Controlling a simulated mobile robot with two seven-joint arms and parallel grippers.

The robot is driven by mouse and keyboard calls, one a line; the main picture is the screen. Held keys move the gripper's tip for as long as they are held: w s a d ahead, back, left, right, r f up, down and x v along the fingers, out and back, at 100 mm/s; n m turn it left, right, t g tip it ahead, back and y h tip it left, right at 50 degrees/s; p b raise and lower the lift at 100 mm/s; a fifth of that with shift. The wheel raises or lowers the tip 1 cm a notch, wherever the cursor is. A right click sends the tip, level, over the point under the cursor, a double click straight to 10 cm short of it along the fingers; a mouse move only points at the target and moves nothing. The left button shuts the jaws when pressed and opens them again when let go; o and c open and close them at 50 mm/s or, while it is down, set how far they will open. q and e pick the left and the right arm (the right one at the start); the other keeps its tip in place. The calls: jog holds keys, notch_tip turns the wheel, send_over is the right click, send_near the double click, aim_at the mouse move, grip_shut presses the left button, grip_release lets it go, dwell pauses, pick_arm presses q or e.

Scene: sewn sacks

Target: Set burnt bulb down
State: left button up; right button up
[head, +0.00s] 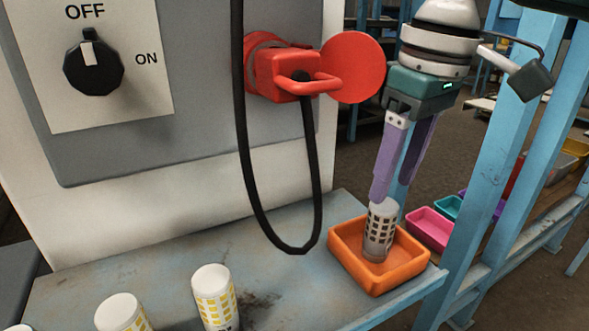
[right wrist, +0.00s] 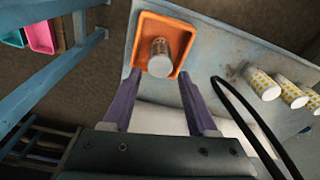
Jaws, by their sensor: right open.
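The burnt bulb (head: 380,232), a pale cylinder with dark square windows, stands nearly upright in the orange tray (head: 412,268). In the right wrist view the bulb (right wrist: 160,64) sits inside the tray (right wrist: 182,28), its end facing the camera. My right gripper (head: 392,200) comes down from above with its purple fingers near the bulb's top. In the wrist view the right gripper's fingers (right wrist: 159,76) are spread wide, with clear space between them and the bulb. They hold nothing. My left gripper is not in view.
Several white cylinders with yellow squares, one of them here (head: 215,297), stand on the worn bench (head: 175,247). A black cable (head: 245,150) hangs by a red plug (head: 285,72). A switch knob (head: 93,62) points toward OFF. A blue post (head: 520,150) stands right of the tray.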

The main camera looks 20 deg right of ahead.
jog(key=shift+s+r, duration=0.2)
jog(key=shift+r, duration=1.7)
